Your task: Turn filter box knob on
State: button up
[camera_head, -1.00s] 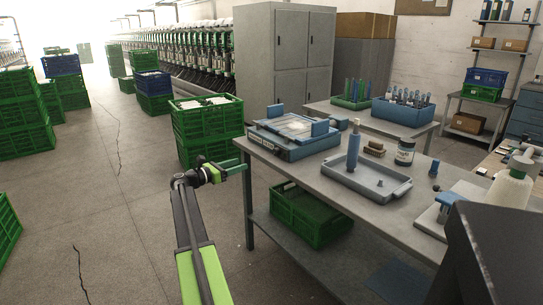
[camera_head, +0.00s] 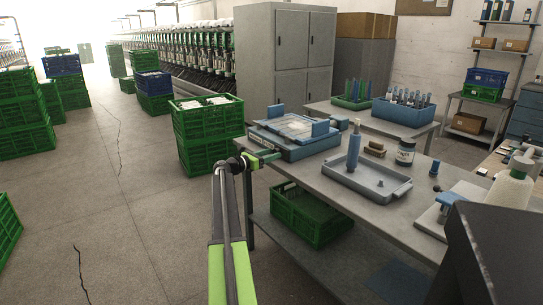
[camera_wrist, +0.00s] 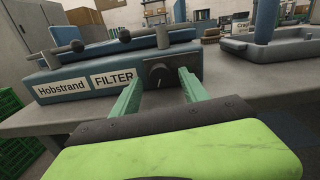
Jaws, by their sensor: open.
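The blue filter box (camera_head: 310,146) sits at the near left corner of the grey workbench. In the wrist view its front (camera_wrist: 70,86) carries a label reading "FILTER" and one reading "Hobstrand". A dark round knob (camera_wrist: 159,74) with a light pointer line is on a black plate at the right end of that front. My gripper (camera_wrist: 157,82) is open and empty, with its two green fingers on either side of the knob in this view. I cannot tell whether they touch it. In the head view my gripper (camera_head: 271,158) is close to the box's front.
A blue-grey tray (camera_head: 384,196) with an upright blue bottle (camera_head: 353,153) stands right of the box. A brush (camera_head: 374,149) and a jar (camera_head: 405,152) are behind it. A green crate (camera_head: 310,222) is under the bench. Stacked green crates (camera_head: 204,157) stand left of the bench.

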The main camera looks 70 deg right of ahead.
jog(key=shift+s+d, duration=0.15)
jog(key=shift+d, duration=0.1)
grip_shut()
jog(key=shift+a, duration=0.2)
jog(key=shift+d, duration=0.15)
jog(key=shift+d+m, duration=0.1)
jog(key=shift+m, duration=2.7)
jog(key=shift+r, duration=0.1)
